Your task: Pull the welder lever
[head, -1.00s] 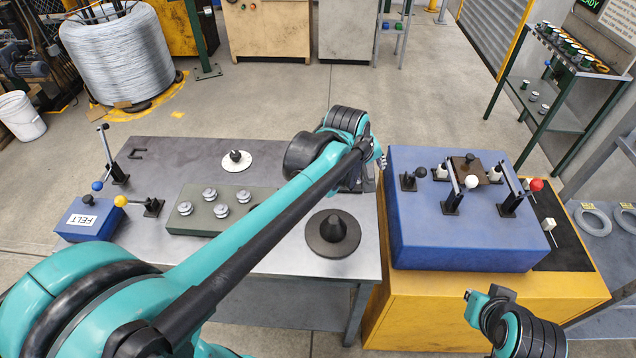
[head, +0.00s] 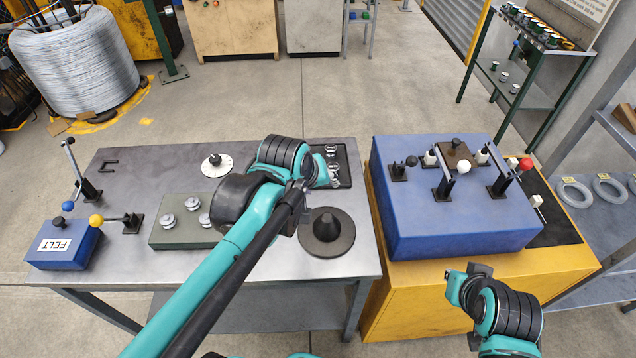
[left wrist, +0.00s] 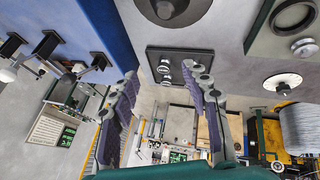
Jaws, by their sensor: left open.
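No lever carries a readable welder label. The blue machine box (head: 452,231) bears a black-knob lever (head: 411,161), a white-knob lever (head: 445,182) and a red-knob lever (head: 503,183).
A dark tray (head: 344,157) with small metal parts lies by my left gripper. The yellow cabinet (head: 400,315) carries the blue box.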

